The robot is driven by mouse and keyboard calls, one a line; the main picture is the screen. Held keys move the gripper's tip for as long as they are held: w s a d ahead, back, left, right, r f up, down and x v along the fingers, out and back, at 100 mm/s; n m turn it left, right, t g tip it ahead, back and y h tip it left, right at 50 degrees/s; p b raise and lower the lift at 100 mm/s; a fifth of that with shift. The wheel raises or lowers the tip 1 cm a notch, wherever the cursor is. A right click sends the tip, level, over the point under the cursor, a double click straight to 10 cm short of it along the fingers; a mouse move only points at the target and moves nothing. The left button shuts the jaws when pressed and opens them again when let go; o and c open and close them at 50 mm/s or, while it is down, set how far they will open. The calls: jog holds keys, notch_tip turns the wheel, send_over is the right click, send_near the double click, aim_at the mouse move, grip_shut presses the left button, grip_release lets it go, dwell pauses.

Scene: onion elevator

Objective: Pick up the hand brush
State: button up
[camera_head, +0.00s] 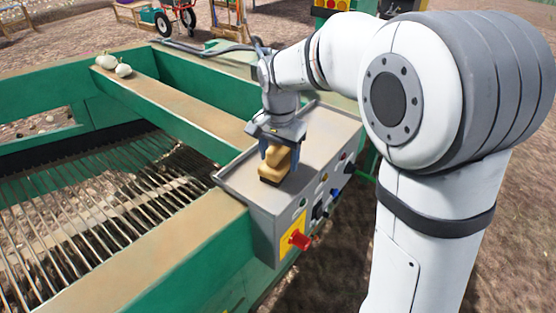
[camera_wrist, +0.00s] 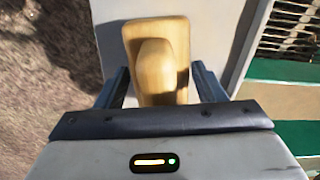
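The hand brush (camera_head: 275,165) has a yellow wooden body with a dark base. It rests on the flat top of the grey control box (camera_head: 318,135). My gripper (camera_head: 279,150) is directly above the brush, pointing down, with its fingers at the upper part of the brush. In the wrist view the brush (camera_wrist: 157,60) lies between the two dark fingers of my gripper (camera_wrist: 160,85). A gap shows between each finger and the wood, so the gripper looks open. The brush's bristles are mostly hidden.
The control box has a red knob (camera_head: 299,239) and several buttons on its front. A green machine frame with metal bars (camera_head: 95,195) lies to the left.

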jog(key=c, duration=0.8)
jog(key=shift+o, duration=0.2)
jog(key=shift+r, duration=0.1)
notch_tip(320, 180, up, 10)
jog(key=shift+f+b, duration=0.1)
jog(key=shift+b, duration=0.2)
